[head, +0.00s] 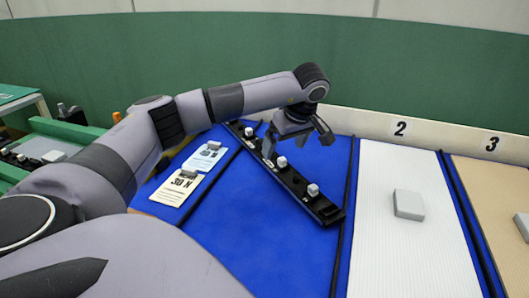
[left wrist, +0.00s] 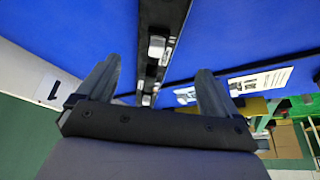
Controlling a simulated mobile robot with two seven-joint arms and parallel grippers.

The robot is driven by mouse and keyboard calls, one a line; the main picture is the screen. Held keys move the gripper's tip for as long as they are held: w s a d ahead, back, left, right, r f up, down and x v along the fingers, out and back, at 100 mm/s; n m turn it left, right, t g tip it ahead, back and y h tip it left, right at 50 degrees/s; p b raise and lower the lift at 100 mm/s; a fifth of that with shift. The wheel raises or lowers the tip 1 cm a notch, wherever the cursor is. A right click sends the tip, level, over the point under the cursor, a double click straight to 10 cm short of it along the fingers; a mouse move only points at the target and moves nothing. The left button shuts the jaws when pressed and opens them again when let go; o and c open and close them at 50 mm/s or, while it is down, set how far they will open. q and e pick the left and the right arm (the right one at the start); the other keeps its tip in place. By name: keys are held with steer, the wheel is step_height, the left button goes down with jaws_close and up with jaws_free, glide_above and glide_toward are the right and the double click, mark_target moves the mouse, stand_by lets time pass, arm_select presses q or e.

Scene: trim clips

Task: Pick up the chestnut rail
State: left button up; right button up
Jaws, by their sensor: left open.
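A long dark, nearly black rail (head: 297,179) lies diagonally on the blue mat (head: 265,235), with several small white clips on it. No other rail shows on this mat, and I cannot make out a chestnut colour. My left gripper (head: 298,142) is open and points down above the far half of the rail, with nothing held. In the left wrist view the rail (left wrist: 163,14) runs between the two spread fingers of the left gripper (left wrist: 158,68). The gripper covers part of the rail in the head view. My right gripper is not in view.
Two label cards, a cream one (head: 179,188) and a pale blue one (head: 208,156), lie left of the rail. A white ribbed mat (head: 405,255) with a grey block (head: 409,205) is to the right. A low wall (head: 440,140) with number signs runs behind.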

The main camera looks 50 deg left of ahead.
mark_target(283, 159)
arm_select(q)
steer(key=x, duration=0.2)
steer(key=d+x, duration=0.1)
steer(key=x, duration=0.2)
steer(key=shift+w+f, duration=0.2)
steer(key=shift+f, duration=0.3)
steer(key=shift+a+f, duration=0.3)
steer(key=shift+f, duration=0.15)
steer(key=shift+w+r, duration=0.1)
steer(key=c, duration=1.5)
step_height(283, 159, up, 20)
steer(key=p, duration=0.2)
